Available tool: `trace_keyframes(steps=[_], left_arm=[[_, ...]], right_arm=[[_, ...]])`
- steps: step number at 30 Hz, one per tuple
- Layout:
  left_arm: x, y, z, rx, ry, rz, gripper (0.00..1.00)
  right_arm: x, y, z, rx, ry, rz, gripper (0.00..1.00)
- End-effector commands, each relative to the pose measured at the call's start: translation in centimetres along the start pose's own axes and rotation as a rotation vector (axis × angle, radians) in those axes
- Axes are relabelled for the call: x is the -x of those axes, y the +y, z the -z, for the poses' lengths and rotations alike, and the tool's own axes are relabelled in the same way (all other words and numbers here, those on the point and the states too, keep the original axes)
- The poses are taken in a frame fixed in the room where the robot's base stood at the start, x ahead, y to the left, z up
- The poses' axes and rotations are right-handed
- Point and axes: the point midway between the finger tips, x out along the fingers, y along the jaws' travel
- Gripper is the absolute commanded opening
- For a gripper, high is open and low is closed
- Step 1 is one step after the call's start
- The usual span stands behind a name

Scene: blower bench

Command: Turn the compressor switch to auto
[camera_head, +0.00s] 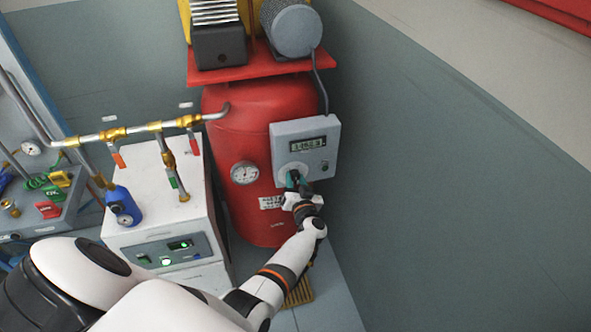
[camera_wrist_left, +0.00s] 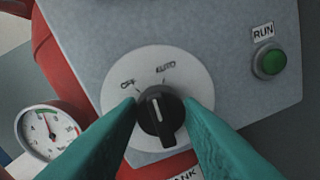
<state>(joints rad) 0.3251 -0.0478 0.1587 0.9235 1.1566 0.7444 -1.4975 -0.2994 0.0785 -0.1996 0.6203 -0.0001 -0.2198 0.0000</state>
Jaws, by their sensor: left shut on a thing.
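The compressor switch is a black knob (camera_wrist_left: 160,115) on a round white dial (camera_wrist_left: 118,90) marked OFF at the upper left and AUTO at the upper right. Its white pointer line points up and slightly left, seemingly between the two marks. The dial sits on a grey control box (camera_head: 311,136) on the red compressor tank (camera_head: 235,200). My left gripper (camera_head: 292,183) is at the dial in the head view. In the left wrist view its teal fingers (camera_wrist_left: 162,104) lie on either side of the knob, shut on it. My right gripper is not seen.
A green RUN button (camera_wrist_left: 271,61) is right of the dial. A pressure gauge (camera_head: 244,172) is on the tank to the left. A white cabinet (camera_head: 135,195) with brass pipework (camera_head: 150,128) stands farther left. A grey wall (camera_head: 440,190) fills the right side.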

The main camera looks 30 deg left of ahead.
Motion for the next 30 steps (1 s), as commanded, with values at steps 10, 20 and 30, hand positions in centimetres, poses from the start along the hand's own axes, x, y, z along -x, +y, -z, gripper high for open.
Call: trace_keyframes(steps=[10,20,30], left_arm=[[0.1,-0.1,-0.1,-0.28,0.024,-0.001,0.1],[0.1,-0.2,0.0,-0.427,0.032,-0.004,0.1],[0.1,-0.2,0.1,-0.462,0.034,-0.004,0.1]], right_arm=[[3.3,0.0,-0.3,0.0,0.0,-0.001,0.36],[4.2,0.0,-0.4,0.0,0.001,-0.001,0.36],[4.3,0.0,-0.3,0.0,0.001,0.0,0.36]])
